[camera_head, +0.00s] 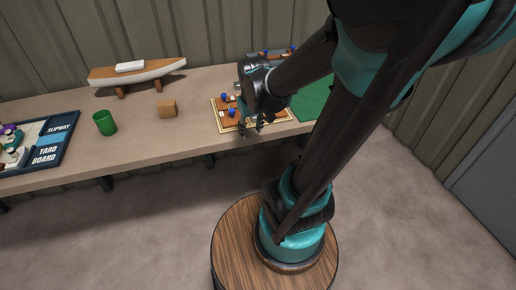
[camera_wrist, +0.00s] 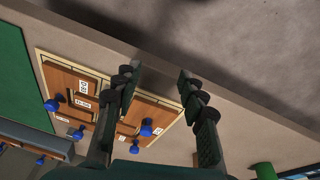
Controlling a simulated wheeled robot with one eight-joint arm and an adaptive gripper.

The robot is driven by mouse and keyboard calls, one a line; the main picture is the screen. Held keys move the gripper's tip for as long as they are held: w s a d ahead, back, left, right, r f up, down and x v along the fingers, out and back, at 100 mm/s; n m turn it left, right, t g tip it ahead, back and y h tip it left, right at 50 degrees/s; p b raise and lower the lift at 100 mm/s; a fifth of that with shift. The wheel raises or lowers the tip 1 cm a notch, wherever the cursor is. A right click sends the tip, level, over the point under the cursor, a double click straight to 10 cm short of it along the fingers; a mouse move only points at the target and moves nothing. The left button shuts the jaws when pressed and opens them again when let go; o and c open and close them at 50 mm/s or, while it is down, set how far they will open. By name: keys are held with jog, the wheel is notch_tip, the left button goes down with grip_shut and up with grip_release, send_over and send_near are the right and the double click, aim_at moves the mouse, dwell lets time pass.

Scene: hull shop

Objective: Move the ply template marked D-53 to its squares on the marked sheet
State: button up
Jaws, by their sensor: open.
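A cream-edged sheet (camera_head: 214,118) lies on the bench and also shows in the wrist view (camera_wrist: 43,62). Brown ply templates (camera_wrist: 64,77) with blue knobs and white labels lie on it; in the head view one (camera_head: 226,122) shows left of my gripper. The label marks are too small to read surely, so I cannot tell which piece is D-53. My gripper (camera_head: 258,127) is over the sheet's front edge, open and empty. In the wrist view its fingers (camera_wrist: 160,82) stand apart, the left one hiding part of the sheet.
A dark tray (camera_wrist: 30,133) with more blue-knobbed pieces is behind the sheet. A green mat (camera_head: 312,98) lies to the right. A wooden block (camera_head: 168,109), green cup (camera_head: 105,123), model boat (camera_head: 138,73) and yard board (camera_head: 62,135) are to the left. Bench between is clear.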

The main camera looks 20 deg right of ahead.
jog(key=s+f+m+t, duration=0.1)
jog(key=s+f+m, duration=0.1)
jog(key=s+f, duration=0.2)
jog(key=s, duration=0.2)
jog(key=shift+s+d+f, duration=0.25)
jog(key=shift+s+d, duration=0.1)
jog(key=shift+d, duration=0.05)
dwell(0.8)
